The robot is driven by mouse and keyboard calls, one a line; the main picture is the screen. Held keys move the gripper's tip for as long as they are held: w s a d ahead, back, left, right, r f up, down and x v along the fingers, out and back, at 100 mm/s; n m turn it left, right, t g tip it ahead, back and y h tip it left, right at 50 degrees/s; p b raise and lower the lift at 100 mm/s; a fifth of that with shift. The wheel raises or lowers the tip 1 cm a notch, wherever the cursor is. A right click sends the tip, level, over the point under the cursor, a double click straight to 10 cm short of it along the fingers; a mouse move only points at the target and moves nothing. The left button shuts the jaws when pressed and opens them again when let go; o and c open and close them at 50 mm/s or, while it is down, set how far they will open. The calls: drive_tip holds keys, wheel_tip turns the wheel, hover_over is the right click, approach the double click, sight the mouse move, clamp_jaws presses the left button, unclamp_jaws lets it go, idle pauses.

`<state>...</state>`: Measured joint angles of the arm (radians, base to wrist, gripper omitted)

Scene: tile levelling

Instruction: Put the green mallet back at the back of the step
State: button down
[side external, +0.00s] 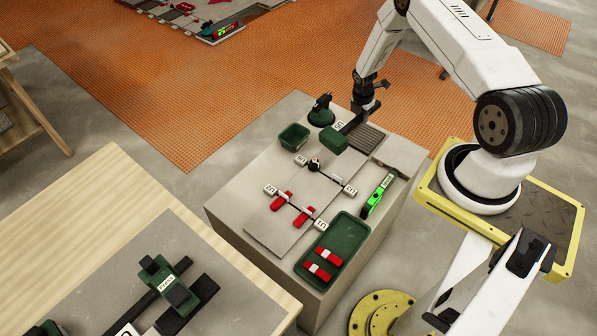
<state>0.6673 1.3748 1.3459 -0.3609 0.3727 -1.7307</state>
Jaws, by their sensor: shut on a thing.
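The green mallet shows in the side external view as a dark green block-shaped head (333,139) with a dark handle running up and right from it. My gripper (358,114) is shut on the handle, near the back corner of the grey step (232,205). The head is at the lower left of my gripper. I cannot tell whether the mallet touches the step or hangs just above it. My fingertips are small and dark here, and they partly hide the handle.
A green bin (293,137) and a dark green suction-cup tool (321,113) stand left of the mallet. A ribbed grey pad (366,138) lies to its right. Tiles (285,207) with red wedges, a bright green level (379,195) and a green tray (351,222) lie nearer the front.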

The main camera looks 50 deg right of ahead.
wheel_tip(320, 180, up, 3)
drive_tip(key=shift+r, duration=0.2)
drive_tip(key=shift+w+a+r, duration=0.35)
drive_tip(key=shift+w+r, duration=0.05)
drive_tip(key=shift+r, duration=0.3)
drive_tip(key=w+a+y, duration=0.1)
drive_tip(key=w+a, duration=0.4)
drive_tip(key=a, duration=0.6)
drive_tip(key=w+a, duration=0.6)
drive_tip(key=a, duration=0.5)
drive_tip(key=w+a+y, duration=0.1)
drive_tip(key=w+a, duration=0.4)
drive_tip(key=a, duration=0.6)
drive_tip(key=shift+n, duration=0.3)
drive_tip(key=shift+d+f, duration=0.2)
drive_tip(key=shift+f, duration=1.15)
drive_tip(key=shift+d+f, duration=0.2)
drive_tip(key=shift+f, duration=1.1)
drive_tip(key=shift+f, duration=0.15)
drive_tip(key=shift+f, duration=2.8)
